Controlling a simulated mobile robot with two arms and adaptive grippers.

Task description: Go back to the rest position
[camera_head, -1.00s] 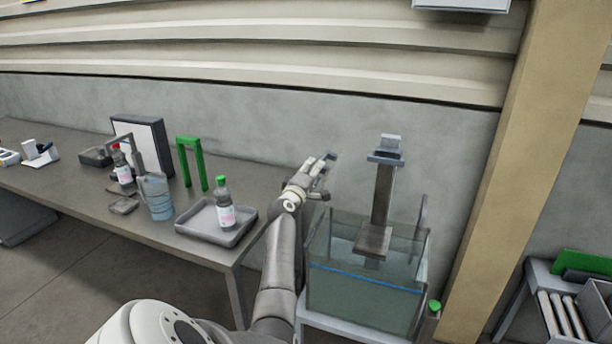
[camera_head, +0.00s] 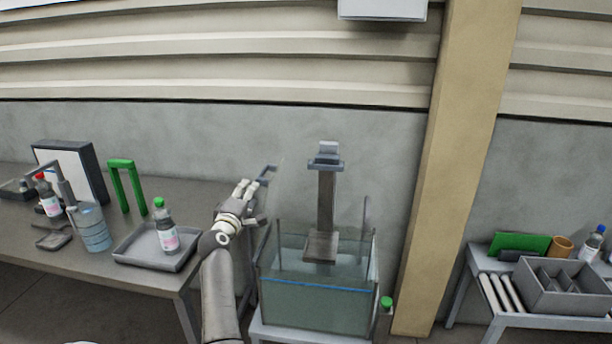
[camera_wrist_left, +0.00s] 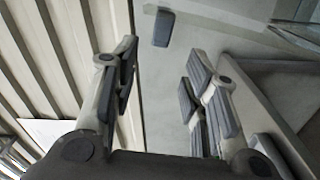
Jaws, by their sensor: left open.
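My left gripper (camera_head: 256,192) is raised beside the left rim of the glass tank (camera_head: 318,305) in the head view. In the left wrist view my left gripper (camera_wrist_left: 165,65) has its fingers spread, with nothing between them. A small dark grey block-like part (camera_wrist_left: 163,28) shows beyond the fingertips, apart from them. My right gripper is in neither view.
A grey stand (camera_head: 325,205) rises from the tank of clear liquid. Left is a table with a tray (camera_head: 125,260) holding a green-capped bottle (camera_head: 166,235), a green frame (camera_head: 121,165) and a jug (camera_head: 93,232). Right of the post (camera_head: 440,190) stands a cart with a grey bin (camera_head: 565,300).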

